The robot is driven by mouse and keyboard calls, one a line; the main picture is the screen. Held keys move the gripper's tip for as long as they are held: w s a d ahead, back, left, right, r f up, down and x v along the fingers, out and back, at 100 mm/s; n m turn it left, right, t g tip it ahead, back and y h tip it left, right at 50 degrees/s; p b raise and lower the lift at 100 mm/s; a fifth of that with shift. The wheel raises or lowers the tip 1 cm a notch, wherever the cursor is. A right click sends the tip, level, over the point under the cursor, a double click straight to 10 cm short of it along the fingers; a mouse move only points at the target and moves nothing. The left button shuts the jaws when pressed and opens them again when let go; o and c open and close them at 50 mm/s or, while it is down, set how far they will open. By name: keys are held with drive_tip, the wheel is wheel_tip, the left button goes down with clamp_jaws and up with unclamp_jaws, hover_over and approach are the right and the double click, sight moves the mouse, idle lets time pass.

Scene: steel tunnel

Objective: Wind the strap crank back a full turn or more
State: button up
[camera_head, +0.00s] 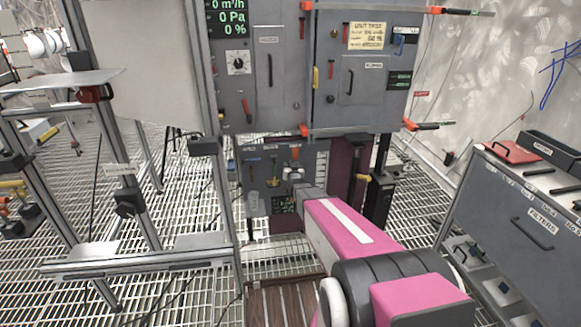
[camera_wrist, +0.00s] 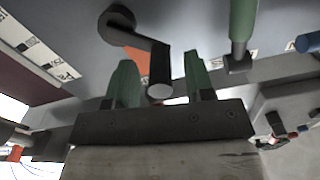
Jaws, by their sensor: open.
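The crank (camera_wrist: 142,41) is dark grey, with a round hub at the upper left of the wrist view and an arm slanting down to a grip with a pale round end. I take it for the strap crank. My gripper (camera_wrist: 161,79) is open, with its two green fingers on either side of the crank's grip. Gaps show on both sides, so the fingers do not look closed on it. In the head view my gripper (camera_head: 293,173) is at the lower grey panel (camera_head: 256,175), and my wrist hides most of the crank there.
In the wrist view a green handle (camera_wrist: 242,25) stands close right of my fingers, with a blue knob (camera_wrist: 308,42) beyond. An orange patch (camera_wrist: 136,61) shows behind the crank. Grey cabinets (camera_head: 275,95) hang above the panel; a metal frame (camera_head: 150,262) stands left, a drawer unit (camera_head: 500,215) right.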

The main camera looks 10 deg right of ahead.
drive_tip(key=shift+w, duration=0.35)
clamp_jaws()
drive_tip(key=shift+a+f+n, duration=0.25)
drive_tip(key=shift+f+n, duration=0.2)
drive_tip(key=shift+n, duration=0.75)
drive_tip(key=shift+a+f+n, duration=0.25)
drive_tip(key=shift+f+n, duration=0.2)
drive_tip(key=shift+n, duration=0.75)
unclamp_jaws()
drive_tip(key=shift+s, duration=0.1)
